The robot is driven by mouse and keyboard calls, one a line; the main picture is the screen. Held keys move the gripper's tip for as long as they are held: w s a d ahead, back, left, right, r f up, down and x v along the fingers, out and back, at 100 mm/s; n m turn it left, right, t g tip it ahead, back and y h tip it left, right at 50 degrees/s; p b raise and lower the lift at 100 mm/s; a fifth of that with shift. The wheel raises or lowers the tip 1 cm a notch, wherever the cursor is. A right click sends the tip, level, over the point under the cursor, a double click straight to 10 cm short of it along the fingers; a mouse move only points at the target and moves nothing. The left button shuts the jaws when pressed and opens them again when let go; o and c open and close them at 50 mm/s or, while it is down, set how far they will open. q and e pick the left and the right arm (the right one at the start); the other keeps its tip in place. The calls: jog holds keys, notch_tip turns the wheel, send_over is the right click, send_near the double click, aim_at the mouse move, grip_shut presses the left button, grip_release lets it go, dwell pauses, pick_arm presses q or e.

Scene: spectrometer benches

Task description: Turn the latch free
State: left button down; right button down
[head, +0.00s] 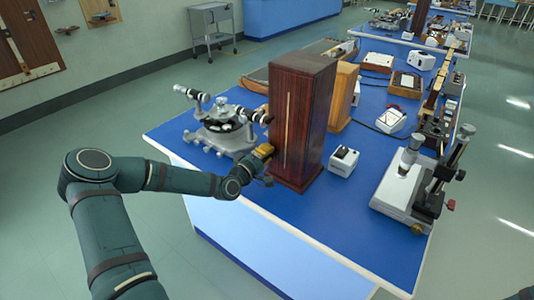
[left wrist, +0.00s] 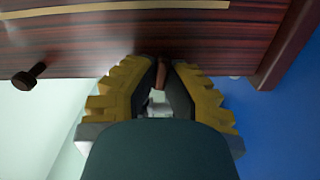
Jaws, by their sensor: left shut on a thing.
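A tall dark red-brown wooden cabinet (head: 303,120) stands upright at the near left part of the blue bench, with a pale strip down its face. My left gripper (head: 262,152) is at the cabinet's left side, low down. In the left wrist view, the yellow-padded fingers of my left gripper (left wrist: 161,82) are shut on a small brown piece at the cabinet (left wrist: 120,38), which seems to be the latch (left wrist: 161,75). The fingers hide most of it, so its angle cannot be told. My right gripper is not in view.
A spectrometer (head: 225,125) stands just behind my left gripper. A small white box (head: 343,161) sits right of the cabinet, and a microscope-like instrument (head: 405,185) is at the right edge. A dark knob (left wrist: 29,76) juts from the cabinet. The bench's front strip is clear.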

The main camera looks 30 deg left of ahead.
pick_arm(q)
jog(key=shift+n, duration=0.9)
jog(key=c, duration=1)
grip_release()
jog(key=shift+f, duration=0.1)
jog(key=s, duration=0.8)
jog(key=s+a, duration=0.1)
jog(key=s, duration=0.3)
